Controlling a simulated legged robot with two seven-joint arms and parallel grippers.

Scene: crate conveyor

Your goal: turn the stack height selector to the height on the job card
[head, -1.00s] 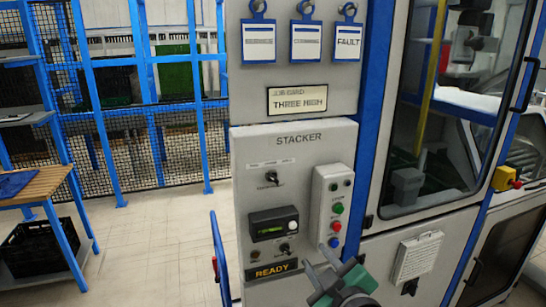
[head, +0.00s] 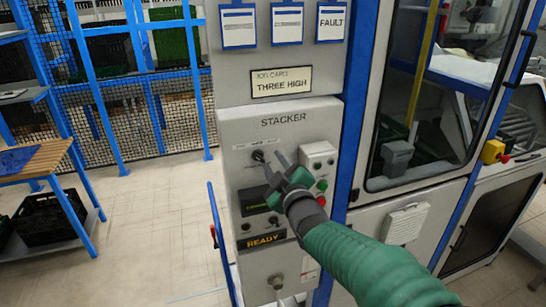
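The job card (head: 281,83) on the upper panel reads "THREE HIGH". Below it is the grey STACKER panel (head: 233,125). A small black selector knob (head: 258,155) sits at its upper left, under a row of small labels too blurred to read. I cannot tell which label the knob points at. My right gripper (head: 273,163), on a green arm from the lower right, is in front of the panel just right of the knob. My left gripper is out of view.
A button box (head: 319,155) stands right of the gripper, partly covered by it. A display, a second knob (head: 273,219) and a lit "READY" sign (head: 262,240) are below. A glazed cabinet door (head: 440,100) is at right. Open floor lies left.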

